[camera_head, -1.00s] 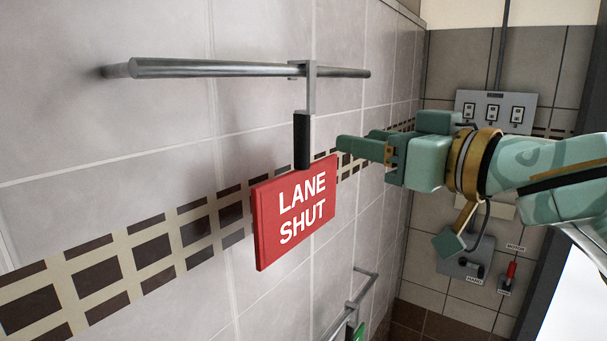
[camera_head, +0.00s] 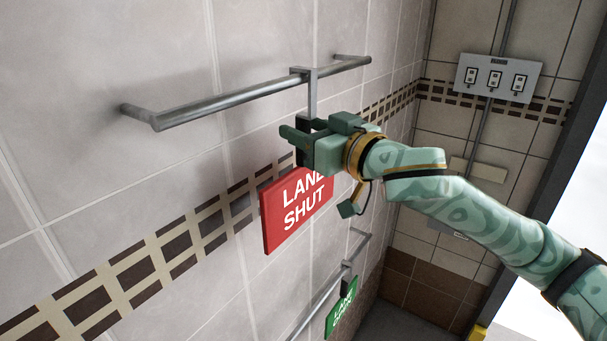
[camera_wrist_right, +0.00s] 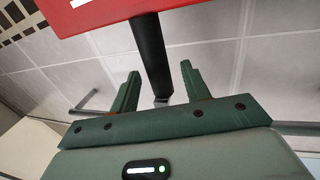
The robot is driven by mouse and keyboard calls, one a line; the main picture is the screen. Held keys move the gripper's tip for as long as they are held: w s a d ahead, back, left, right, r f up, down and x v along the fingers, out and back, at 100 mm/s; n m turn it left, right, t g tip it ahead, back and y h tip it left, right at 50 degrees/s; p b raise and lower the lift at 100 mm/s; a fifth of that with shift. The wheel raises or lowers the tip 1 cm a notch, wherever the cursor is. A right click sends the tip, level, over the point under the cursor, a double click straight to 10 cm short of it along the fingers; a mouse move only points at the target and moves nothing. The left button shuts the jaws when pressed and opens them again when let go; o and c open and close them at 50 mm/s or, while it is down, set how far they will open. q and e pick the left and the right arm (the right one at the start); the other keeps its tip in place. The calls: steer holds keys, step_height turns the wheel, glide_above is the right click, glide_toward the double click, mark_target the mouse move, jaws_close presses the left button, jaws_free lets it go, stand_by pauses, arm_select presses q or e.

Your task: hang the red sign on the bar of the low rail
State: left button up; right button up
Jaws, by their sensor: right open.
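The red sign (camera_head: 297,207), reading LANE SHUT, hangs by its grey hook (camera_head: 310,92) from the upper rail (camera_head: 225,99). Its black grip (camera_wrist_right: 151,45) shows in the right wrist view, between the fingers of my right gripper (camera_wrist_right: 160,72). The jaws are open on either side of the grip. In the head view my right gripper (camera_head: 293,143) covers most of the grip and the sign's top corner. The low rail (camera_head: 322,294) is below and farther along the wall, with a green sign (camera_head: 341,307) hanging on it. My left gripper is not in view.
The tiled wall (camera_head: 90,120) runs close behind the sign and both rails. A switch panel (camera_head: 497,77) is on the far wall. Open air lies between the red sign and the low rail.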

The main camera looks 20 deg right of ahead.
steer(key=shift+w+a, duration=0.3)
steer(key=shift+w, duration=0.3)
steer(key=shift+s, duration=0.1)
jaws_close()
